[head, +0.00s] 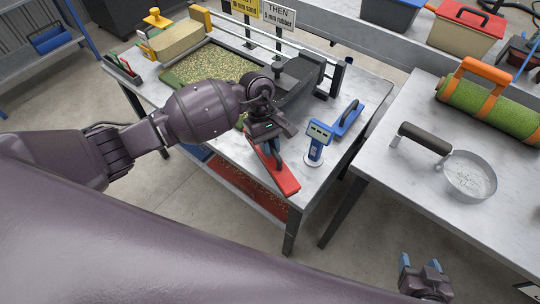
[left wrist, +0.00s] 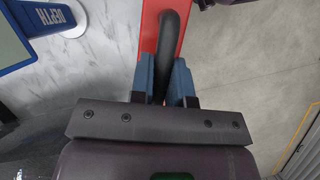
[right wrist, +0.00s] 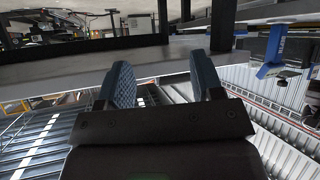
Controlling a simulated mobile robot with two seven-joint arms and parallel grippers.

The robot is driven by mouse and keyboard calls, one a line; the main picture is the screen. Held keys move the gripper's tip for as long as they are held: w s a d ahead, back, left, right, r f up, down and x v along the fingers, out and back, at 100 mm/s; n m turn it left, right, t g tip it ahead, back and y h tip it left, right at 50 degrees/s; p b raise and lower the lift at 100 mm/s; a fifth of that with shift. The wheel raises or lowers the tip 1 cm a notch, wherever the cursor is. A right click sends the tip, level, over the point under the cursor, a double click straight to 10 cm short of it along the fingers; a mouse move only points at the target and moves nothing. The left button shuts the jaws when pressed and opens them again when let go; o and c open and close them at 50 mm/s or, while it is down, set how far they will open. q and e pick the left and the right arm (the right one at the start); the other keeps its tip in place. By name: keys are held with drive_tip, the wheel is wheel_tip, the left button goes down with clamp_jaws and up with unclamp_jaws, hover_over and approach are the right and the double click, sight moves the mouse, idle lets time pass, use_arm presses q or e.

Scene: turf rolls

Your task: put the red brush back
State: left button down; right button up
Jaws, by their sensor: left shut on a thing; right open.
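The red brush (head: 283,178) is a long red block with a dark handle, at the front edge of the left table. My left gripper (head: 268,142) is above it, and in the left wrist view (left wrist: 166,85) its blue fingers are shut on the dark handle. The red block (left wrist: 150,38) shows beyond the fingers there. I cannot tell whether the brush touches the table. My right gripper (head: 421,264) is open and empty, low in front of the tables; its spread fingers show in the right wrist view (right wrist: 165,85).
A blue depth gauge (head: 318,142) and a blue brush-like tool (head: 348,118) stand right of the red brush. A tray of granules (head: 215,65) lies behind my left arm. The right table (head: 400,190) holds a sieve (head: 468,176) and a green turf roll (head: 490,105).

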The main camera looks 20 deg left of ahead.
use_arm(q)
drive_tip(key=shift+f, duration=2.5)
use_arm(e)
drive_tip(key=shift+s+d+f, duration=0.15)
drive_tip(key=shift+s+f, duration=0.25)
drive_tip(key=shift+s, duration=0.1)
use_arm(q)
drive_tip(key=shift+f, duration=0.1)
use_arm(e)
drive_tip(key=shift+w+r, duration=0.1)
drive_tip(key=shift+w, duration=0.2)
use_arm(q)
drive_tip(key=c, duration=1.3)
unclamp_jaws()
drive_tip(key=shift+o, duration=1)
use_arm(e)
drive_tip(key=shift+w, duration=0.15)
drive_tip(key=shift+s, duration=0.2)
